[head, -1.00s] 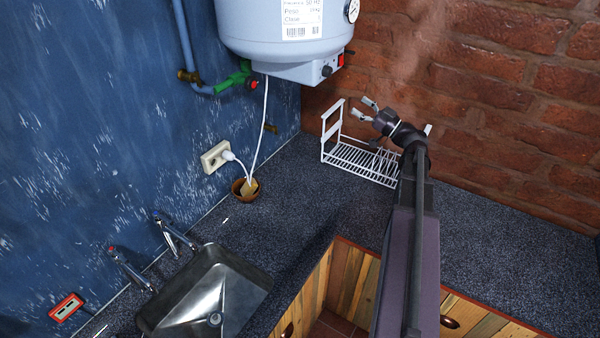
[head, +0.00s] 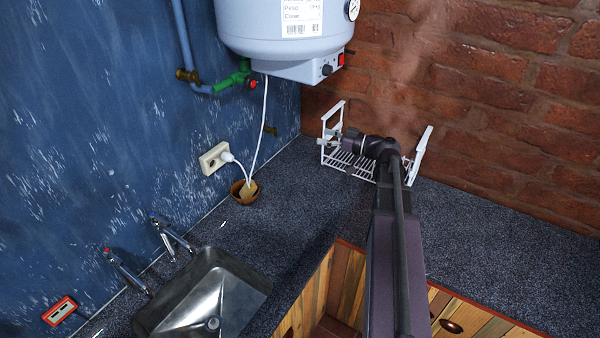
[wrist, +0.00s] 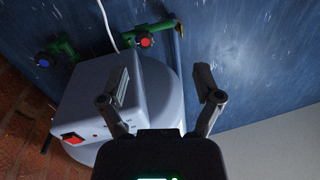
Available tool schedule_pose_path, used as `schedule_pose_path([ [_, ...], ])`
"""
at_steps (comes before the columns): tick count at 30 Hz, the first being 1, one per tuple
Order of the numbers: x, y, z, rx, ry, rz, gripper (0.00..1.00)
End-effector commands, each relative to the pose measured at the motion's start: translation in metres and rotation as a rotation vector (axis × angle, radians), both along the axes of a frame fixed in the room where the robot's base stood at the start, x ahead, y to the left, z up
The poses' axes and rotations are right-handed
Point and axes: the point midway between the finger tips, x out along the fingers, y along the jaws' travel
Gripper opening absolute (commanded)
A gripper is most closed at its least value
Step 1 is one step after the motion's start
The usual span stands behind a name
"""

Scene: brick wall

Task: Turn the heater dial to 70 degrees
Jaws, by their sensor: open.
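The pale blue-grey water heater (head: 270,45) hangs at the top of the head view. A small black dial (head: 326,70) sits on its lower control box, beside a red switch (head: 341,60). Its setting is too small to read. My gripper (head: 329,143) is below the heater in the head view, in front of the dish rack and apart from the dial. In the wrist view my gripper (wrist: 162,84) is open and empty, its fingers spread before the heater (wrist: 166,95). The red switch (wrist: 73,138) shows at left. The dial is not clearly visible there; the left finger covers part of the box.
A white dish rack (head: 421,155) stands on the dark counter (head: 480,220) by the brick wall. Pipes with valves (head: 235,77), a white cable and a socket (head: 214,157) are at left. A sink (head: 205,295) with taps is in front. The right counter is clear.

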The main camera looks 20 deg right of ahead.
Motion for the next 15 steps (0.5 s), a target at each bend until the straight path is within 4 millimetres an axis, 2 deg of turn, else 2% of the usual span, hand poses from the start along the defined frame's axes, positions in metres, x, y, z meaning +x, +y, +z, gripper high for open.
schedule_pose_path([
  [15, -0.01, 0.053, -0.052, -0.058, 0.237, 0.073, 0.83],
])
